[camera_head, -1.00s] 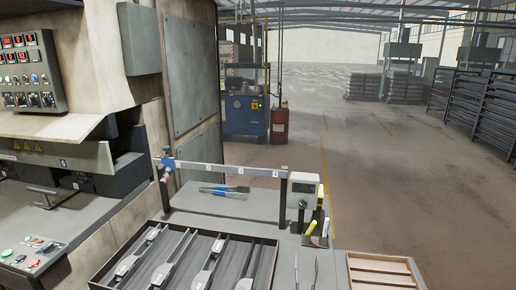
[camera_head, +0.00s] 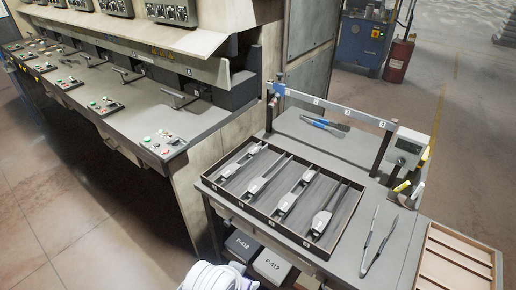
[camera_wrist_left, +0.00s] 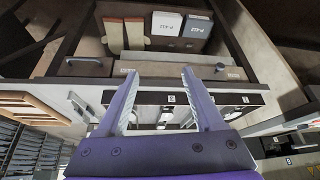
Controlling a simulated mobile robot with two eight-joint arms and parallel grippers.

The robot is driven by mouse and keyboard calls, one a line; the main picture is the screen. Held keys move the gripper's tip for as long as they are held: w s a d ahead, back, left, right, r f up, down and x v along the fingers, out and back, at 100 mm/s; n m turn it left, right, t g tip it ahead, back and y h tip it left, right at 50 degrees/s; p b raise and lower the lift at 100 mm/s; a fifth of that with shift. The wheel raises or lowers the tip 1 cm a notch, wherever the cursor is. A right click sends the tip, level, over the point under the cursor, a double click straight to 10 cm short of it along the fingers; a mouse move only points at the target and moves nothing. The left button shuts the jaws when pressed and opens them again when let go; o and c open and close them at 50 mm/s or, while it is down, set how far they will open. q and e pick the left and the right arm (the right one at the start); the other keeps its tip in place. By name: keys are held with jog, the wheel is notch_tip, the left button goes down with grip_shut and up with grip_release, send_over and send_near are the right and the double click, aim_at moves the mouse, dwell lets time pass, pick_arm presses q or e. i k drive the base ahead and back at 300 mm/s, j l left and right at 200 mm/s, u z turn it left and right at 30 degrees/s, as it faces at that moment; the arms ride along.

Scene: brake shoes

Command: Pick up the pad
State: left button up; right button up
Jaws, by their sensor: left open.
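Several long grey pads lie in separate compartments of a dark tray (camera_head: 262,221) on the workbench, such as the leftmost pad (camera_head: 240,162) and the rightmost pad (camera_head: 322,220). My left gripper (camera_wrist_left: 158,92) shows in the left wrist view with its two purple fingers spread and nothing between them. Beyond the fingers is the tray's dark numbered edge, with parts of the pads partly hidden behind the gripper. My right gripper is in neither view.
Tongs (camera_head: 379,242) lie right of the tray, beside a wooden divided box (camera_head: 456,262). A gauge bar (camera_head: 335,107) and a grey display unit (camera_head: 405,150) stand behind it. Boxes marked P-412 (camera_head: 271,265) sit below the bench. A press machine (camera_head: 150,95) stands left.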

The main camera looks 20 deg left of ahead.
aim_at(254, 150)
jog(key=i+j+u, duration=0.15)
jog(key=j, duration=0.25)
jog(key=j+u, duration=0.15)
jog(key=j, duration=0.25)
jog(key=i+j+u, duration=0.1)
jog(key=j, duration=0.3)
jog(key=i+j+u, duration=0.15)
jog(key=j, duration=0.25)
jog(key=i+j+u, duration=0.15)
jog(key=j, duration=0.2)
jog(key=i+j+u, duration=0.25)
jog(key=i, duration=0.3)
jog(key=i+l, duration=0.1)
jog(key=l, duration=0.15)
